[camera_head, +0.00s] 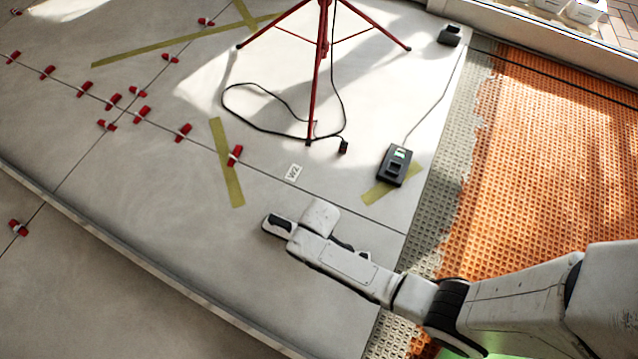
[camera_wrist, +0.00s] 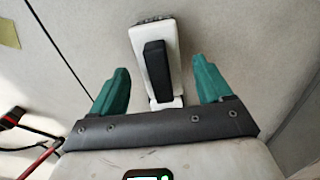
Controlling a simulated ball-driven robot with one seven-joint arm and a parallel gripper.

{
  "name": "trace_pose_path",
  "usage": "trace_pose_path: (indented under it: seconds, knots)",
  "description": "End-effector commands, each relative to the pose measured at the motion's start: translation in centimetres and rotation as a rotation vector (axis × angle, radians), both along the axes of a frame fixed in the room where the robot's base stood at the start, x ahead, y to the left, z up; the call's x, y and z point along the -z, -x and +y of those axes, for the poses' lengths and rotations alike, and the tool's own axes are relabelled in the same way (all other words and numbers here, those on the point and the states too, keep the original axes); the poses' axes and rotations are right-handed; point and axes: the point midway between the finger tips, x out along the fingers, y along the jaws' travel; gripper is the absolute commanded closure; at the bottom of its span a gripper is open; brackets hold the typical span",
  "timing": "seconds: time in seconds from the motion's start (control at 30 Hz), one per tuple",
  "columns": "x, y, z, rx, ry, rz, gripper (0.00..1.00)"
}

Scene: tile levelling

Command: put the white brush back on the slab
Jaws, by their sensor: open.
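The white brush (camera_wrist: 143,38), with a black strip along it, lies between the two teal fingers of my gripper (camera_wrist: 160,82) in the wrist view. The fingers are open, with a gap on each side of the brush. In the head view the brush (camera_head: 277,226) shows at the far end of my gripper (camera_head: 300,228), over the grey slab (camera_head: 180,240). The brush seems to rest on the slab. The gripper body hides part of the brush, and the fingers are hard to make out in the head view.
A red tripod (camera_head: 318,70) with a looped black cable stands behind. A black device (camera_head: 395,165) sits on yellow tape at the right. Several red clips (camera_head: 183,132) line the joints. Orange matting (camera_head: 560,140) lies at right. The slab left of my gripper is clear.

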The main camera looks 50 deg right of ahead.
Motion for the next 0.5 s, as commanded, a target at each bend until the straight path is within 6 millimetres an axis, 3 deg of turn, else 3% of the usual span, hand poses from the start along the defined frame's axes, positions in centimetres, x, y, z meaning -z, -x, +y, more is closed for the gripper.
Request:
trace_pose_path:
  seconds: [0.03,0.2,0.5]
  knots:
    - [-1.8,0.0,0.0,0.000,0.000,-0.001,0.22]
    - [-5.3,0.0,0.0,0.001,-0.001,-0.002,0.22]
    - [-9.1,0.0,0.0,0.000,0.000,0.000,0.22]
